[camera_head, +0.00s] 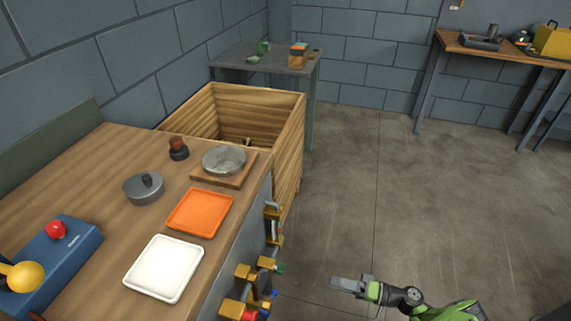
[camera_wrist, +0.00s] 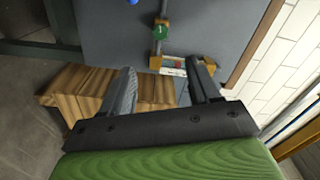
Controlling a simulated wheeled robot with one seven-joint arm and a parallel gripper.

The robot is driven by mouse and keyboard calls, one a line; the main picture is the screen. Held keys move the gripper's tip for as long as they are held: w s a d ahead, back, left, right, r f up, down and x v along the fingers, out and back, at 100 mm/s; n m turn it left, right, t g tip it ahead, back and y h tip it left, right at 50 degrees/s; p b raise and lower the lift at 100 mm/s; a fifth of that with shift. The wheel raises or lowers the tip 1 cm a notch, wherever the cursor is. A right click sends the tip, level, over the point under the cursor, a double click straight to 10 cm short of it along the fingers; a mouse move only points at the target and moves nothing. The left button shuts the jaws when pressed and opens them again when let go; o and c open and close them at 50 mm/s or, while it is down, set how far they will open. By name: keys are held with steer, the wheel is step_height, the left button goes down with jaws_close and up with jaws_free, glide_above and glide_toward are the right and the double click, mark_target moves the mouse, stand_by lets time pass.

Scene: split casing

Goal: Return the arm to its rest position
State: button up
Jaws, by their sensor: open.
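My gripper (camera_head: 347,286) is over the open floor to the right of the workbench in the head view, apart from the bench. In the wrist view my gripper (camera_wrist: 165,86) has its two dark fingers spread, with nothing between them. My green and dark arm comes in from the bottom edge of the head view. Most of the arm is out of view.
A wooden crate (camera_head: 290,140) stands behind. The floor (camera_head: 430,200) is clear.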

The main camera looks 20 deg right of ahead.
steer(key=shift+r, duration=0.1)
steer(key=w+a+r+n+g+h, duration=0.1)
steer(key=a+r+g+h, duration=0.25)
steer(key=r, duration=0.45)
steer(key=w+a+r+n+g+h, duration=0.2)
steer(key=r+g+h, duration=0.15)
steer(key=r, duration=0.55)
steer(key=w+a+r+n+g+h, duration=0.15)
steer(key=r+g, duration=0.25)
steer(key=r, duration=0.4)
steer(key=s+a+r+m+t+h, duration=0.1)
steer(key=s+a+r+t+h, duration=0.25)
steer(key=s+r, duration=0.4)
steer(key=s+a+r+t+h, duration=0.35)
steer(key=s+r, duration=0.25)
steer(key=s, duration=0.3)
step_height(320, 180, up, 18)
steer(key=g+p, duration=0.1)
steer(key=p, duration=1.7)
steer(key=shift+a+y, duration=0.4)
steer(key=shift+y, duration=0.05)
steer(key=shift+f, duration=0.15)
